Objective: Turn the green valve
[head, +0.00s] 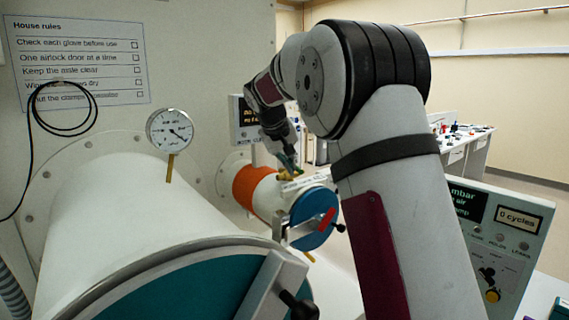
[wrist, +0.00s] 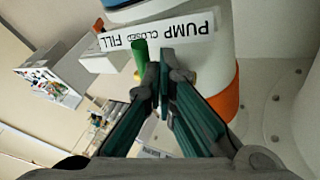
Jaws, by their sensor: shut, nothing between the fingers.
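The green valve handle (wrist: 140,54) shows in the wrist view as a short green bar in front of a white label plate (wrist: 158,32) reading PUMP, CLOSED, FILL. My gripper (wrist: 159,80) is shut and empty, its tips just right of the green handle in that view. Whether they touch it I cannot tell. In the head view my gripper (head: 288,164) is over the top of the small white and orange cylinder (head: 262,190). Brass fittings show there, but the green handle is hard to tell from my green fingers.
A large white cylinder with a teal door (head: 200,290) fills the lower left. The small cylinder has a blue door (head: 315,217) with a red handle (head: 327,221). A pressure gauge (head: 170,130) stands at left. A control panel (head: 495,240) is at right. Open floor lies behind.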

